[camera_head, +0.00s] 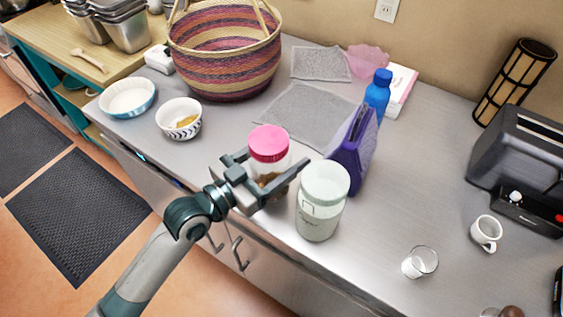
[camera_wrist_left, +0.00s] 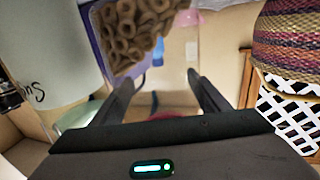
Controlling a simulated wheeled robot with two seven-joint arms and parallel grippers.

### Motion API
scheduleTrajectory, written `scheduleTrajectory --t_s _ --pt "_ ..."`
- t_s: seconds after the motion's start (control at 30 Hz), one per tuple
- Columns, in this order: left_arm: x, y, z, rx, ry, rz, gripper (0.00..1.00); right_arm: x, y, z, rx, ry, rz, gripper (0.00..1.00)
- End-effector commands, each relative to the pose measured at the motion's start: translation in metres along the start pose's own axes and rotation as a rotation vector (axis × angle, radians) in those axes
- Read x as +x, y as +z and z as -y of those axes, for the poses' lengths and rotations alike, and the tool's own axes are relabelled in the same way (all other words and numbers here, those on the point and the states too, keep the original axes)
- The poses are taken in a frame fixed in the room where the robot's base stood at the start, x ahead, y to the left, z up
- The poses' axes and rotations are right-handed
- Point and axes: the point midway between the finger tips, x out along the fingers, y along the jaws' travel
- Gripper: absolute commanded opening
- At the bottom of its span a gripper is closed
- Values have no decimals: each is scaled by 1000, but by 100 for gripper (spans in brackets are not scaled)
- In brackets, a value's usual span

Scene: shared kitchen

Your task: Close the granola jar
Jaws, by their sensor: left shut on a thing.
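The granola jar (camera_head: 269,167) is clear, with brown contents low down, and stands near the counter's front edge. Its pink lid (camera_head: 268,142) shows at the jar's top; whether it is seated or slightly above the rim I cannot tell. My left gripper (camera_head: 268,160) has one finger on each side, shut on the lid, and its palm hides part of the jar. In the left wrist view only a dark red sliver of the lid (camera_wrist_left: 168,115) shows between the fingers. My right gripper is not in view.
A white-lidded canister (camera_head: 322,208) stands close right of the gripper, with a purple box (camera_head: 350,155) behind it. A blue bottle (camera_head: 377,92), woven basket (camera_head: 222,55), bowl (camera_head: 179,118), drinking glass (camera_head: 420,262) and mug (camera_head: 486,232) stand around. Grey mats (camera_head: 305,115) lie behind.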

Motion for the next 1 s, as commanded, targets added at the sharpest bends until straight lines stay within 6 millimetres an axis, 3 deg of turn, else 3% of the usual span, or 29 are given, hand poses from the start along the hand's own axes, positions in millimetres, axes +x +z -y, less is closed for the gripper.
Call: scheduleTrajectory --t_s 0.33,0.8,0.83,0.9,1.0 --pt "0 34 0 -1 0 2 6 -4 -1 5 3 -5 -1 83" --pt "0 40 0 0 0 1 6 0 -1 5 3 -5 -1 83" --pt "0 40 0 0 0 2 73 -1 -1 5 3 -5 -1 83" --pt "0 40 0 0 0 2 87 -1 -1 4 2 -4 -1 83" --pt "0 40 0 0 0 1 87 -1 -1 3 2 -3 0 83"
